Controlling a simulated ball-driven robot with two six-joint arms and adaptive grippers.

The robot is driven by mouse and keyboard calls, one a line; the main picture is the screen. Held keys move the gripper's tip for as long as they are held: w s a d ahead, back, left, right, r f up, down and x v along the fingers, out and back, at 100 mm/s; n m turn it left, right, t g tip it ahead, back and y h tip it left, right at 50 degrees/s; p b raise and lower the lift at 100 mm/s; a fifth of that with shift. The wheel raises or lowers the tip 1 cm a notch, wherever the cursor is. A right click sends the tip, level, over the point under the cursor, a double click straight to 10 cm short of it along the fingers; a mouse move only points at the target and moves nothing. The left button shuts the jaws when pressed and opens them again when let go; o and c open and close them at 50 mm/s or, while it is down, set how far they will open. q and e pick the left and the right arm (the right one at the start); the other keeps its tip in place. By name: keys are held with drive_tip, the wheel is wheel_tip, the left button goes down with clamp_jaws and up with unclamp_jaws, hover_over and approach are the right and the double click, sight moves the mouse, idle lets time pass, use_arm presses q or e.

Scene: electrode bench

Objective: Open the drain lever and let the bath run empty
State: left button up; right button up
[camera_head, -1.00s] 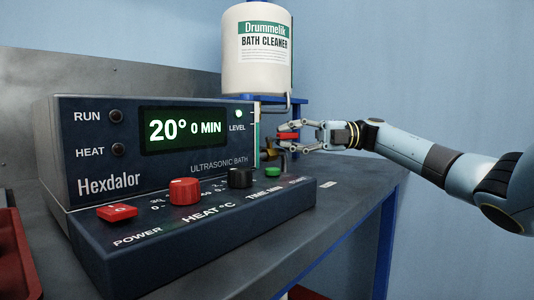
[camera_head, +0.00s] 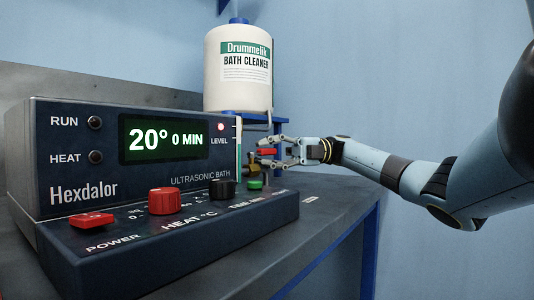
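The ultrasonic bath (camera_head: 80,160) stands on the bench at left, its display reading 20° and 0 MIN. A light level strip (camera_head: 239,160) runs up the bath's right edge. A red lever handle (camera_head: 268,152) shows just right of the bath, above a brass-coloured fitting. My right gripper (camera_head: 266,151) comes in from the right; its fingers look spread above and below the red handle, with gaps showing. Contact is too small to judge. The lever's lower end and the drain outlet are hidden. My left gripper is out of view.
A white Bath Cleaner canister (camera_head: 238,75) stands on a blue stand behind the bath. A red POWER switch (camera_head: 91,220), a red heat knob (camera_head: 163,201), a black knob (camera_head: 222,189) and a green button (camera_head: 255,184) sit on the front panel. The bench right of the bath is mostly clear.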

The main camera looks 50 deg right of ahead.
drive_tip(key=shift+o, duration=1)
drive_tip(key=shift+v, duration=4)
